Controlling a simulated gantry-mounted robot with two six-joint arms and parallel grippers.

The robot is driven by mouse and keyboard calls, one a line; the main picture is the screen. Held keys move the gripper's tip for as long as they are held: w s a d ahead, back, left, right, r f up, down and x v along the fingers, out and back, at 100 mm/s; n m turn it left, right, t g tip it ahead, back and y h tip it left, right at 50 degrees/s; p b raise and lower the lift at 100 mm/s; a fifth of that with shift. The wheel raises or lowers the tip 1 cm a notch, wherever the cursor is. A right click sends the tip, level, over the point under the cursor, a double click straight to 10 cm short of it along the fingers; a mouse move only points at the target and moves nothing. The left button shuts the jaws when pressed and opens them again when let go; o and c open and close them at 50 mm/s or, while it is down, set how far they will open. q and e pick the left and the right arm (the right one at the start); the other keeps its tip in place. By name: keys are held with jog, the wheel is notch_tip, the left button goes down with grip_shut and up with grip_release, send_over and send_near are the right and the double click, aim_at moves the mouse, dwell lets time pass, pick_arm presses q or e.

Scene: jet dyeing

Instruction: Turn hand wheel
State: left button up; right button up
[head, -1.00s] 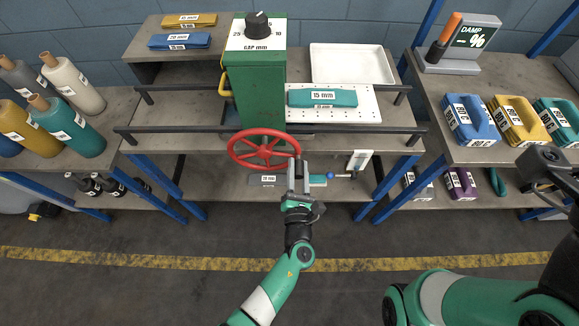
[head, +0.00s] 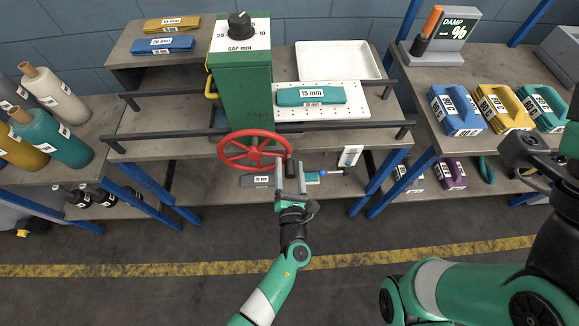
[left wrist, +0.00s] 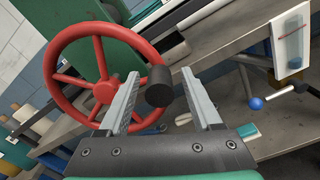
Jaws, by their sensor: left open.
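The red hand wheel (head: 221,153) is on the front of the green machine (head: 243,95). Its black handle knob shows in the left wrist view (left wrist: 158,88) at the right side of the rim. My left gripper (head: 290,177) is in front of the wheel's right side. In the left wrist view its two fingers (left wrist: 160,98) are spread, with the knob between them and a gap on each side. I cannot tell how deep the knob sits between the fingers.
A black dial (head: 240,24) tops the machine. A teal 15 mm block (head: 310,96) lies on a perforated white plate beside a white tray (head: 335,60). Dark rails (head: 330,124) run above the wheel. A blue-knobbed lever (head: 323,173) is right of my left gripper.

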pick_arm(q)
jog(key=s+d+p, duration=0.1)
jog(key=s+p, duration=0.4)
jog(key=s, duration=0.6)
jog(key=shift+s, duration=0.25)
